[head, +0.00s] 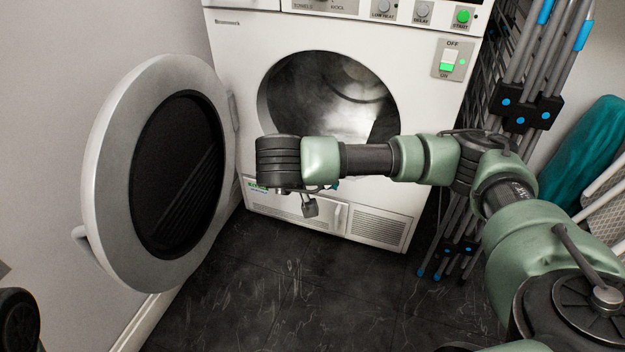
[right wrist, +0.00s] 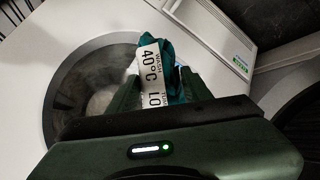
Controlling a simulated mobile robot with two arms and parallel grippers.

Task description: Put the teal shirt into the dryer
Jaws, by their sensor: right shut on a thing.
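The teal shirt (right wrist: 174,52) is pinched between the fingers of my right gripper (right wrist: 160,88) in the right wrist view. A white care label on it reads 40°C. The white dryer (head: 330,28) stands ahead with its round opening (head: 325,85) uncovered and its door (head: 98,165) swung wide open to the left. My right arm reaches in from the right, and its wrist is in front of the opening's lower left edge. In the head view the wrist hides the fingers and nearly all of the shirt. My left gripper is not in view.
A folded drying rack (head: 525,100) leans right of the dryer. A teal padded thing (head: 585,145) stands at the far right. A control box with a lit green switch (head: 449,60) is on the dryer front. The dark floor (head: 270,285) before the dryer is clear.

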